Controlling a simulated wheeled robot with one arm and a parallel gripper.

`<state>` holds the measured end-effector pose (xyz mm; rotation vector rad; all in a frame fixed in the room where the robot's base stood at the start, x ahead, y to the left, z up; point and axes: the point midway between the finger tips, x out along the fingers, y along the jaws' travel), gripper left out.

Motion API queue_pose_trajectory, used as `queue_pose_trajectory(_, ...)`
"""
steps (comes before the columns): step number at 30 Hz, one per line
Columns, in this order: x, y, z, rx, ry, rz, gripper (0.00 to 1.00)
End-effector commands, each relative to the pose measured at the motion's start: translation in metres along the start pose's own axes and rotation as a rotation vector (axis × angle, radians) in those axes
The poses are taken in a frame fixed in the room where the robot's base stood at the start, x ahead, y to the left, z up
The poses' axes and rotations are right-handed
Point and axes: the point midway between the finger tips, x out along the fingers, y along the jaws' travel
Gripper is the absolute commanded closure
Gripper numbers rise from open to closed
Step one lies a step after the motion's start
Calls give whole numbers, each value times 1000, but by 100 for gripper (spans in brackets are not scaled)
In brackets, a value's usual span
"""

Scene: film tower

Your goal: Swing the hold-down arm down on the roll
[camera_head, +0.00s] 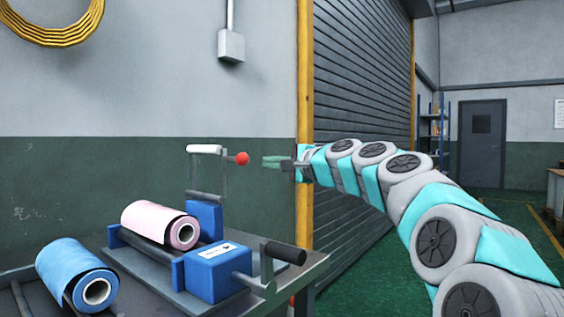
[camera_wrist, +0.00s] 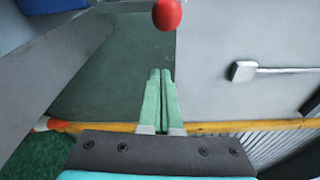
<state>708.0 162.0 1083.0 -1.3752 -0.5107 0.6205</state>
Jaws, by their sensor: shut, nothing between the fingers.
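The hold-down arm (camera_head: 193,172) is a grey frame with a white roller on top and a red ball knob (camera_head: 242,158) at its right end. It stands raised, above and behind the pink film roll (camera_head: 160,221), which lies in the blue-ended cradle (camera_head: 212,270). My gripper (camera_head: 264,163) is shut and empty, just right of the red knob with a small gap between them. In the wrist view the green fingers (camera_wrist: 160,72) are together, and the red knob (camera_wrist: 167,14) is ahead of their tips. The roll is not clearly seen in the wrist view.
A blue film roll (camera_head: 76,274) lies at the left of the grey bench (camera_head: 135,262). A black-handled crank (camera_head: 283,252) sticks out at the bench's right. A yellow post (camera_head: 304,120) and a roller shutter (camera_head: 360,75) stand behind my arm. The air above the pink roll is clear.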

Motion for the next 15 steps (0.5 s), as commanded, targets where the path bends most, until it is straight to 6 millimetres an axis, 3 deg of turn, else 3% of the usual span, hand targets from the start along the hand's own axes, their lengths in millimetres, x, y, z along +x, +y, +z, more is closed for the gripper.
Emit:
queue_pose_trajectory(7, 24, -1, 3, -2, -1, 0, 100)
queue_pose_trajectory(15, 14, 0, 26, -1, -3, 2, 100)
